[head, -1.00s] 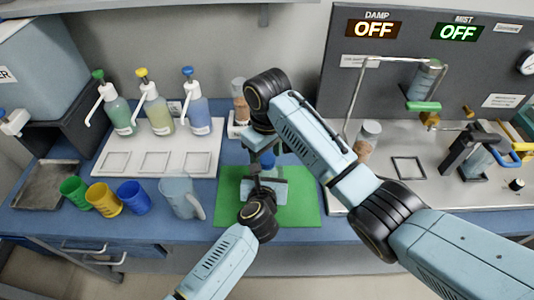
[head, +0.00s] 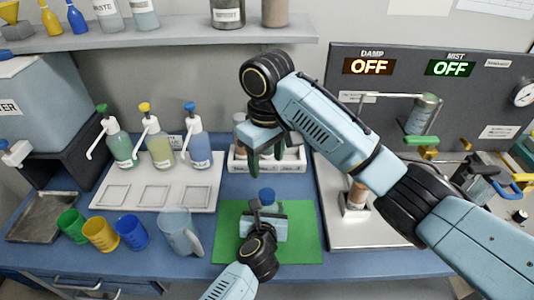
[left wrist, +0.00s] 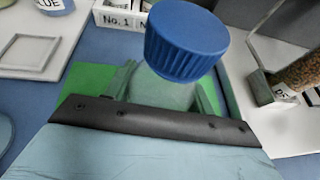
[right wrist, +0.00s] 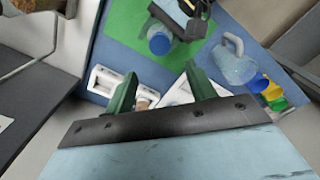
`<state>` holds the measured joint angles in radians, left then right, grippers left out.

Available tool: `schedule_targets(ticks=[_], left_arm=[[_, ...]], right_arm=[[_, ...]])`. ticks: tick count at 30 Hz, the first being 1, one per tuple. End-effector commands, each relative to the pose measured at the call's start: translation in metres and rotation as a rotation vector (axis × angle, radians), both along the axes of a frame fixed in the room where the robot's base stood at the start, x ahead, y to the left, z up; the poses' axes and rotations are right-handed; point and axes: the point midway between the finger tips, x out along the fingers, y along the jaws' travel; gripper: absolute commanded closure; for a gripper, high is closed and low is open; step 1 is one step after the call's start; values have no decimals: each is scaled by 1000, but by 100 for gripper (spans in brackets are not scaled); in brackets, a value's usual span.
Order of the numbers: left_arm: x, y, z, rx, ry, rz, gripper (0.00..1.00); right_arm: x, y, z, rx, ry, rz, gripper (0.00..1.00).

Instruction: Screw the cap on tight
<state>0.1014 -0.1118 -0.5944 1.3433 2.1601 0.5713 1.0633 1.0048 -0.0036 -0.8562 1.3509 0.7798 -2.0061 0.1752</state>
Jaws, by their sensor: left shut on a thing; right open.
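The blue cap (head: 267,194) sits on top of a clear bottle above the green mat (head: 307,232). The bottle (left wrist: 166,86) shows below the cap (left wrist: 185,42) in the left wrist view. How tight the cap is cannot be seen. My left gripper (head: 262,222) is shut around the bottle's body. My right gripper (head: 262,168) is open and empty, above and behind the cap, not touching it. In the right wrist view the cap (right wrist: 160,44) lies beyond the open fingers of the right gripper (right wrist: 160,84).
A white rack (head: 290,165) stands behind the mat. A clear pitcher (head: 174,230) and coloured cups (head: 100,234) stand to the left, with pump bottles (head: 158,150) on a white tray (head: 190,195) behind. A metal stand with a jar (head: 357,196) is to the right.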

Motion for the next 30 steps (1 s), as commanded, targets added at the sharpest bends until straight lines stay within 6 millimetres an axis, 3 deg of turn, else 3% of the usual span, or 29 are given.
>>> schedule_targets(ticks=[13,14,15,19,30], left_arm=[[0,0,0,0,0,0,100],[0,0,0,0,0,0,43],[0,0,0,0,0,0,38],[0,0,0,0,0,0,21],[-5,0,1,-1,2,0,20]], right_arm=[[0,0,10,-1,1,-1,45],[0,0,10,-1,1,0,45],[0,0,10,-1,1,-1,45],[0,0,10,-1,1,-1,45],[0,0,12,-1,1,0,45]])
